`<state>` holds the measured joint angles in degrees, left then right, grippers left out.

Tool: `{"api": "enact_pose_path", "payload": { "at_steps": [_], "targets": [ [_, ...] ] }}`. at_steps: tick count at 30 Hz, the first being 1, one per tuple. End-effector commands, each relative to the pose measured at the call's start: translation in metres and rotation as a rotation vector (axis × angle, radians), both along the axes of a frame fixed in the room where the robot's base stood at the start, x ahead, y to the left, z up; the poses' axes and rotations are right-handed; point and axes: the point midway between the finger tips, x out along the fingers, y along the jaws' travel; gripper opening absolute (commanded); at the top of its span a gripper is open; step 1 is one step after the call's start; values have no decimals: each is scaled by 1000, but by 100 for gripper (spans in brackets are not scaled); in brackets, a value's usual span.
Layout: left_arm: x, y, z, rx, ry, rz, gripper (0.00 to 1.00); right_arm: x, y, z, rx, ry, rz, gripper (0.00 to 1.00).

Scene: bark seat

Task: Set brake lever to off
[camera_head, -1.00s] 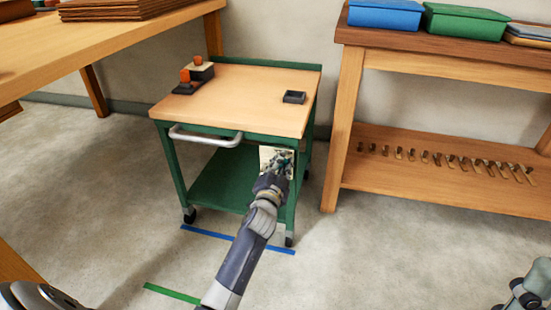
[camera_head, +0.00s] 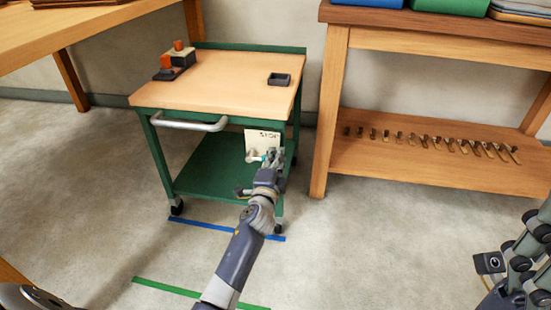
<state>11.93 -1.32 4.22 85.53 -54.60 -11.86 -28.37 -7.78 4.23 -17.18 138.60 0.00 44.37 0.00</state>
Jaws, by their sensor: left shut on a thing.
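A green cart (camera_head: 165,157) with a wooden top and a grey push handle (camera_head: 189,123) stands ahead of me. A pale plate (camera_head: 262,138) with dark lettering, too small to read surely, is on its front right side. The brake lever (camera_head: 254,158) shows as a small light piece in front of the plate, mostly hidden by my gripper. My left gripper (camera_head: 268,160) is at the plate's lower edge, shut on the brake lever. The lever's exact setting cannot be told. Part of my right arm shows at the right edge; its fingertips cannot be made out.
Blue tape (camera_head: 205,224) and green tape (camera_head: 180,289) lie on the floor by the cart. A wooden bench (camera_head: 420,170) with a row of small metal pieces stands at the right.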

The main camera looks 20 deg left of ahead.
Motion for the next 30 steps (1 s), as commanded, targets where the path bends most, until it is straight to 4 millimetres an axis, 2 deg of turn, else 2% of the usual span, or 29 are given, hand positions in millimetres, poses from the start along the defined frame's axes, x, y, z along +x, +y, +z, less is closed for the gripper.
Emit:
{"api": "enact_pose_path", "payload": {
  "at_steps": [12, 13, 15, 26, 30],
  "targets": [
    [0, -1, -2, 18, 6, -1, 0, -1, 0, 1, -3, -6, 1, 70],
    [0, -1, -2, 18, 6, -1, 21, -1, 0, 1, -4, -7, 1, 70],
    [0, -1, -2, 17, 6, -1, 37, -1, 0, 1, -4, -7, 1, 70],
    [-1, 0, -1, 12, 4, 0, 38, -2, 0, 1, -7, -10, 1, 70],
    [-10, -2, -2, 13, 5, 1, 38, -2, 0, 0, -6, -8, 1, 70]
  ]
}}
